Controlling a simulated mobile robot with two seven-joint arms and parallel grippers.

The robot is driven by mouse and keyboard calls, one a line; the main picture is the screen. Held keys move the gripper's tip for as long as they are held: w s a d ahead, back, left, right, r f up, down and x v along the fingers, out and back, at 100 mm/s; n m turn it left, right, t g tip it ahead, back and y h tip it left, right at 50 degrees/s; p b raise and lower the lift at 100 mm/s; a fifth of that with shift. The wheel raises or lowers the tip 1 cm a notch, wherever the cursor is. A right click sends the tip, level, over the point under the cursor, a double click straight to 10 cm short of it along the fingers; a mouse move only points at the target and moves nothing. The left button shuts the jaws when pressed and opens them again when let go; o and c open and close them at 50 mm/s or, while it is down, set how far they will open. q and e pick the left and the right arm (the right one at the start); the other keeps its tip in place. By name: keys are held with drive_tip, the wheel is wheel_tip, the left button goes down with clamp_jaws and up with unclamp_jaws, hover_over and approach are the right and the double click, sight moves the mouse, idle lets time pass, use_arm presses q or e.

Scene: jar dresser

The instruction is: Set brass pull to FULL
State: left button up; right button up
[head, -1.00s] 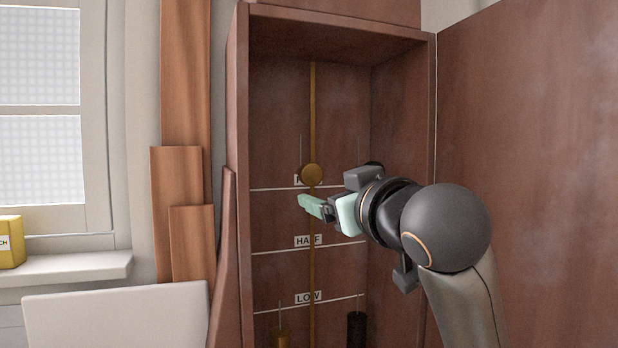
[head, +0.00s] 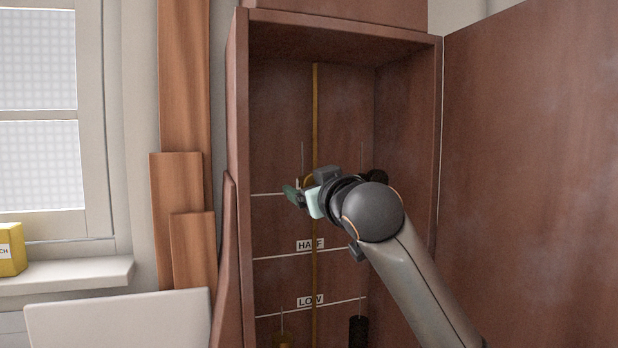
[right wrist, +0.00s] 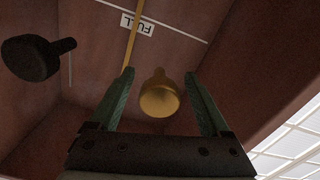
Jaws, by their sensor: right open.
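The brass pull (right wrist: 160,98) is a round knob on a stem. In the right wrist view it sits between the two green fingers of my right gripper (right wrist: 159,76), with space on both sides. In the head view my right gripper (head: 303,194) is open at the FULL line and hides most of the pull. The HALF label (head: 310,245) and LOW label (head: 310,301) are below in the head view. My left gripper is not in view.
A black pull (right wrist: 36,57) is to one side, partly behind my arm in the head view. A brass weight (head: 282,340) and a black weight (head: 358,331) hang low in the cabinet (head: 238,120). Its side walls bound the space; an open door (head: 530,150) stands at right.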

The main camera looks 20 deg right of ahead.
drive_tip(key=shift+w, duration=0.4)
drive_tip(key=shift+c, duration=0.2)
clamp_jaws()
idle(0.6)
